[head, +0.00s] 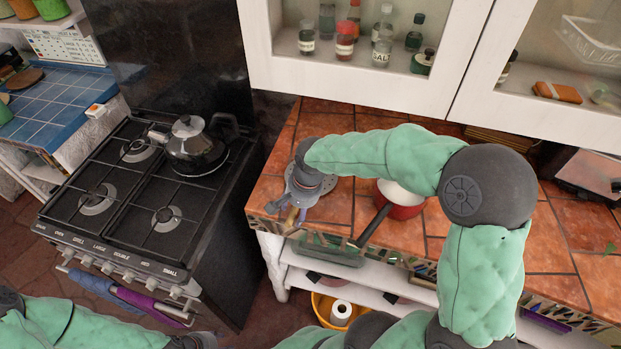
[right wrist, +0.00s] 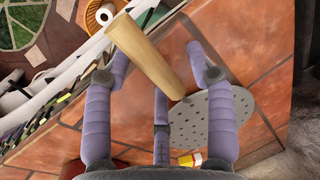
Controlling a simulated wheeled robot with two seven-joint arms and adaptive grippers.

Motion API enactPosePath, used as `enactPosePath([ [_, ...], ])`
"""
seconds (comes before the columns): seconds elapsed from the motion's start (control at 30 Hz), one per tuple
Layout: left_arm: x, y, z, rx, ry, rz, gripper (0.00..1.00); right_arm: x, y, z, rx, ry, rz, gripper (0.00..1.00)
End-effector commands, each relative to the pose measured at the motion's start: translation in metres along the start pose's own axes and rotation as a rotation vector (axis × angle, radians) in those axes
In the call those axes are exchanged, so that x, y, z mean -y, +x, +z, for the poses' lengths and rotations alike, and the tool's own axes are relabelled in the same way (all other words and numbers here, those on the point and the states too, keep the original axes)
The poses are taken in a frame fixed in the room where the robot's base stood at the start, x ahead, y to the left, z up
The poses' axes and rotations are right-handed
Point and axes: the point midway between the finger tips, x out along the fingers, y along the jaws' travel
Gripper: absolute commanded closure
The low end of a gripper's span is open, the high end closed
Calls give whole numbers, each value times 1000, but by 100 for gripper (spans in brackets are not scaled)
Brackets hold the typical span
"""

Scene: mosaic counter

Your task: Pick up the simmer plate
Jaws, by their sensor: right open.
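The simmer plate is a grey perforated disc (right wrist: 200,117) with a pale wooden handle (right wrist: 142,55), lying on the orange tile counter. In the head view the plate (head: 325,186) is partly hidden beneath my right gripper (head: 297,207), near the counter's front left corner. In the right wrist view my right gripper (right wrist: 150,68) is open, with its purple fingers spread on either side of the handle. Contact with the handle cannot be told. My left arm shows at the bottom left of the head view, but its gripper does not.
A red pan (head: 404,207) with a dark handle sits right of the plate, close under my right arm. A stove (head: 120,210) with a kettle (head: 195,150) stands left across a gap. Glass-fronted cabinets (head: 350,85) overhang the counter's back. A shelf lies below.

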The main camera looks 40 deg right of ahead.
Motion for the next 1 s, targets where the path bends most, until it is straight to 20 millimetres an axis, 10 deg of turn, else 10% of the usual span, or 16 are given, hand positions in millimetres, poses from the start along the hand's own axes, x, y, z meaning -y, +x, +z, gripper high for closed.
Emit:
enactPosePath([
  [0.13, 0, -1, 0, 0, 0, 0, 60, 0, -1, 0, -1, 0, -1, 46],
  [0.33, 0, -1, 0, 0, 0, 0, 60, 0, -1, 0, -1, 0, 0, 100],
  [1.0, -4, -11, 0, 0, 0, 0, 60, 7, -32, -1, -4, -1, -4, 100],
])
